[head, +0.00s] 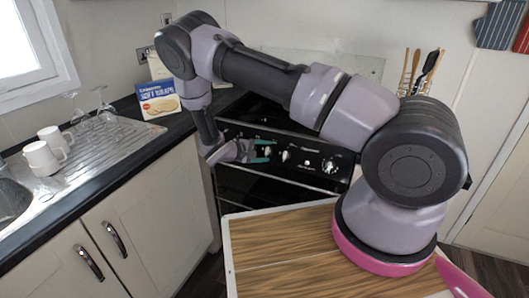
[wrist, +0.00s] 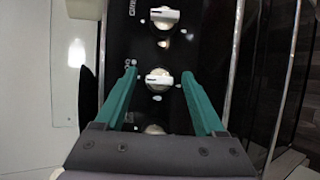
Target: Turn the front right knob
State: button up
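The black control panel (head: 308,168) runs across the front of the cooker and carries a row of silver-white knobs. In the head view one knob (head: 286,155) shows just right of my gripper (head: 265,150), and a larger knob (head: 330,166) sits farther right. My gripper has green fingers and is open at the panel's left part. In the wrist view the fingers (wrist: 159,73) stand apart on either side of a middle knob (wrist: 159,80), with no clear contact. Another knob (wrist: 165,15) is above it, and a third (wrist: 154,129) is partly hidden by my gripper. Which is the front right knob, I cannot tell.
A sink drainer (head: 110,150) with white mugs (head: 42,157) and glasses is at the left. A blue box (head: 160,99) stands on the counter behind my gripper. Utensils (head: 420,72) stand behind the cooker. A wood-topped surface (head: 280,245) is in front.

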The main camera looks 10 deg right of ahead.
jog(key=v, duration=1)
jog(key=shift+s+a+r, duration=0.15)
jog(key=shift+s+a, duration=0.05)
jog(key=shift+a, duration=0.15)
jog(key=s+d+r+m+g+y, duration=0.2)
jog(key=d+r+m+y, duration=0.15)
jog(key=r, duration=0.55)
jog(key=s+d+r+m+g+y, duration=0.2)
jog(key=s+d+r, duration=0.15)
jog(key=r, duration=0.45)
jog(key=s+d+r+m+g+y, duration=0.2)
jog(key=d+r, duration=0.2)
jog(key=r, duration=0.5)
jog(key=s+d+r+m+t+y, duration=0.2)
jog(key=s+r+t+y, duration=0.1)
jog(key=s+r, duration=0.5)
jog(key=s+d+r+m+t+y, duration=0.2)
jog(key=s+r+t+y, duration=0.1)
jog(key=s+r, duration=0.6)
jog(key=shift+s+d+r+t, duration=0.3)
jog(key=shift+r+t, duration=0.05)
jog(key=shift+t, duration=0.25)
